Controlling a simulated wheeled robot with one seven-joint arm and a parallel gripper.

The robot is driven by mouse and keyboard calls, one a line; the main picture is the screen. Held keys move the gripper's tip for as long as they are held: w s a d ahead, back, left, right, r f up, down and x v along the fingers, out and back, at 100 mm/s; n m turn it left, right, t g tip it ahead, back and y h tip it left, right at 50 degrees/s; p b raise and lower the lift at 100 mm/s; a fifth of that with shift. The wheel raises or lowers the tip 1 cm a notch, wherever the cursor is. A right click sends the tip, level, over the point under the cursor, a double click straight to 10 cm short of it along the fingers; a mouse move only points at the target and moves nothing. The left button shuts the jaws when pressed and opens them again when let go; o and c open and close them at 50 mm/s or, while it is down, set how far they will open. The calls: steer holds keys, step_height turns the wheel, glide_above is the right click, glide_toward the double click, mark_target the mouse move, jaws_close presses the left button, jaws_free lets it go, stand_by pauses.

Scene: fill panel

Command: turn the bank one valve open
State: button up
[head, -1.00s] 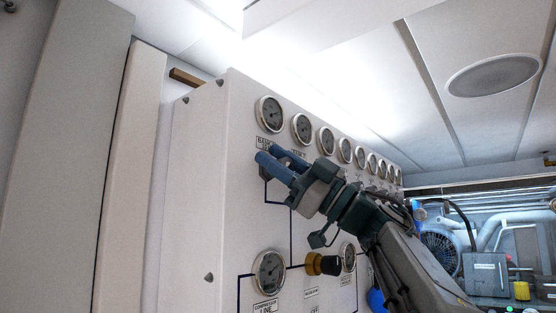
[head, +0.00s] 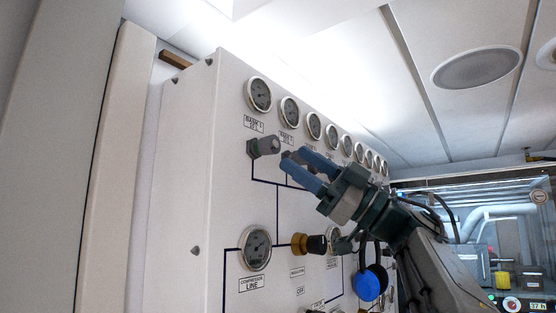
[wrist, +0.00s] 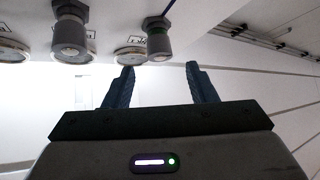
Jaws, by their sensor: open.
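The bank one valve (head: 266,147) is a grey knob on a dark stem, below the BANK 1 label and the first gauge of the top row. It shows uncovered in the head view. My arm hides part of the valve row. In the wrist view, the knob (wrist: 158,40) at upper right appears to be bank one, beyond the fingers and touching neither. Another grey knob (wrist: 70,36) is left of it.
The white panel (head: 185,180) carries several gauges along its top. Lower down are a compressor line gauge (head: 256,248), a yellow and black regulator knob (head: 309,244) and a blue round part (head: 370,282) near my arm. Open air lies above my gripper.

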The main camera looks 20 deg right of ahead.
steer(key=b+v, duration=0.1)
steer(key=v, duration=0.4)
steer(key=shift+d+f, duration=0.15)
stand_by(0.3)
